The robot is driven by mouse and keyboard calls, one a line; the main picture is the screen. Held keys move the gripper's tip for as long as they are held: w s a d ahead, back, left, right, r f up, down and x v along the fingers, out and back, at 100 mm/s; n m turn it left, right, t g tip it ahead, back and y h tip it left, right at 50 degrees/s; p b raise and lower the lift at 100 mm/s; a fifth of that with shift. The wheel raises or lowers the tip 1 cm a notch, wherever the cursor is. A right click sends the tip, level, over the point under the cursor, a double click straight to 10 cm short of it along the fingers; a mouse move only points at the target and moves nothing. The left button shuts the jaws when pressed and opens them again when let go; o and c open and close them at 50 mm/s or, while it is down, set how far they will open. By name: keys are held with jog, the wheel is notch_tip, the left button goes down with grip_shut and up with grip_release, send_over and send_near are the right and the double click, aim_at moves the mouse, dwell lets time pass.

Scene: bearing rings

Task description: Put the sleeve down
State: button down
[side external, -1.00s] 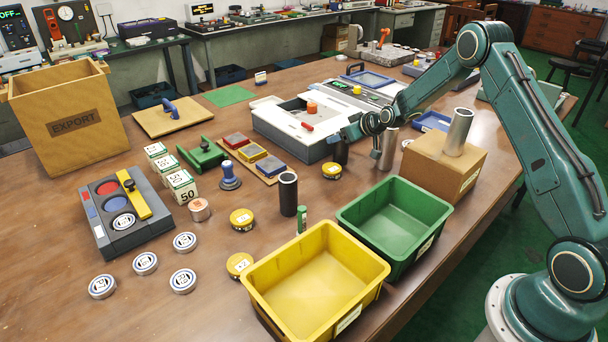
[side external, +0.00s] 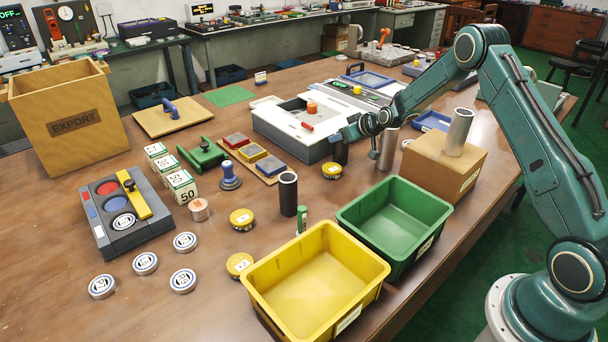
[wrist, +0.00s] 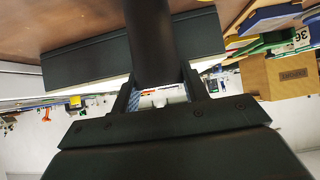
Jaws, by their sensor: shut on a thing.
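My gripper (side external: 342,137) is at the near right corner of the white-topped grey machine. It is shut on a black sleeve (side external: 341,153), which hangs upright below it in the side view. The wrist view shows the dark sleeve (wrist: 150,40) between the two fingers of my gripper (wrist: 158,88). Whether its lower end touches the table cannot be told. Another black sleeve (side external: 288,194) stands on the table behind the yellow bin. A silver sleeve (side external: 388,150) stands just right of my gripper, and another silver sleeve (side external: 457,132) stands on a cardboard box (side external: 440,168).
The machine (side external: 275,128) is close on the left of the held sleeve. A green bin (side external: 351,222) and a yellow bin (side external: 262,302) stand nearer the camera. A yellow tin (side external: 332,170) lies close by. Some bare table lies between the tin and the green bin.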

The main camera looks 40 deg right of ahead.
jog(key=shift+w+r, duration=0.1)
jog(key=shift+r, duration=0.1)
notch_tip(320, 180, up, 20)
dwell(0.9)
jog(key=shift+d+f, duration=0.15)
dwell(0.4)
jog(key=s+d+f+m+g+h, duration=0.1)
jog(key=s+d+m+g+h, duration=0.1)
jog(key=s+d+m+h, duration=0.35)
jog(key=s+d+f+m+g+h, duration=0.1)
jog(key=s+d+m+g+h, duration=0.2)
jog(key=d+m, duration=0.5)
jog(key=s+d+r+m+g+h, duration=0.1)
jog(key=s+d+m+g, duration=0.2)
jog(key=s+m+g, duration=0.3)
jog(key=s+d+r+m+g, duration=0.1)
jog(key=s+d+m+g, duration=0.2)
jog(key=s, duration=0.5)
notch_tip(320, 180, down, 8)
jog(key=shift+a+r+g, duration=0.15)
jog(key=shift+a+g, duration=0.15)
jog(key=shift+a, duration=0.15)
